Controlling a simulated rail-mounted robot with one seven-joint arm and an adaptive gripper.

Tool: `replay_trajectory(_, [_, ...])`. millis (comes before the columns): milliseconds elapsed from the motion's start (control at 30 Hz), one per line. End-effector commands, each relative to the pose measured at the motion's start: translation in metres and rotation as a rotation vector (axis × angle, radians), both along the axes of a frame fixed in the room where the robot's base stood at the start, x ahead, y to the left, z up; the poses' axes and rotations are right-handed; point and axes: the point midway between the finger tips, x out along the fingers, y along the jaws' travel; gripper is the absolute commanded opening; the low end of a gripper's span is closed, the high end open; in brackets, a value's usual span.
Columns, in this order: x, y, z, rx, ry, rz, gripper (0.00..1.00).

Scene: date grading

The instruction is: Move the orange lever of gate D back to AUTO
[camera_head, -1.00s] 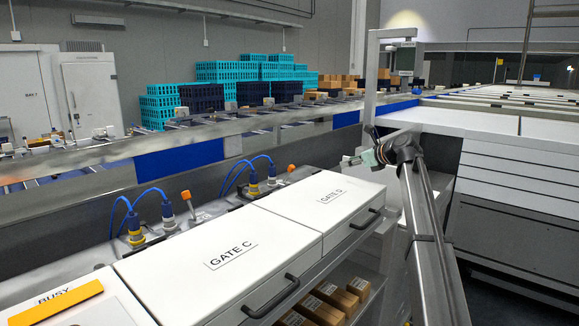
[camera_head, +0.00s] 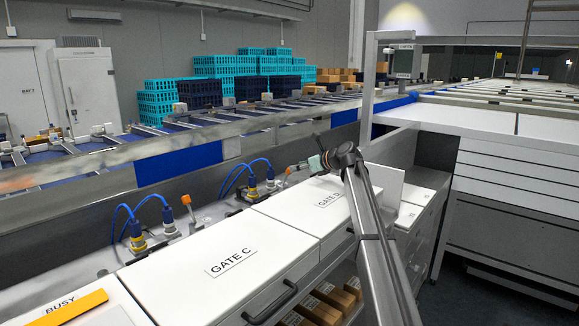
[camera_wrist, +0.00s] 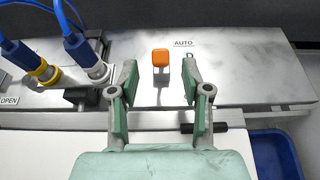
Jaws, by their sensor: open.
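The orange lever (camera_wrist: 160,57) of gate D stands upright on a metal panel in the wrist view, on a short pale stem. The AUTO label (camera_wrist: 183,43) is just behind it to the right, with a partly hidden "D" below. An OPEN label (camera_wrist: 10,101) is far left. My gripper (camera_wrist: 160,79) is open, with one green-padded finger on each side of the lever; the lever shows between and slightly beyond the fingertips, and I see no contact. In the head view, my gripper (camera_head: 318,165) is above the back of the GATE D box (camera_head: 335,196), beside the small orange lever tip (camera_head: 288,171).
Blue cables with plugs (camera_wrist: 85,55) stand left of the lever, close to my left finger. A blue bin (camera_wrist: 272,150) is at lower right. The GATE C box (camera_head: 225,265) and its orange lever (camera_head: 186,199) are nearer in the head view. A conveyor (camera_head: 110,165) runs behind.

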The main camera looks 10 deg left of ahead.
Motion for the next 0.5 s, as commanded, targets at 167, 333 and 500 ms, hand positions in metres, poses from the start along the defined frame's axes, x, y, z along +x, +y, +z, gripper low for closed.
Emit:
replay_trajectory(167, [0.016,0.024,-0.01,0.0,0.002,0.001,0.48])
replay_trajectory(333, [0.025,0.037,-0.017,0.0,0.0,-0.001,0.48])
replay_trajectory(500, [0.028,0.042,-0.021,0.0,0.0,-0.001,0.48])
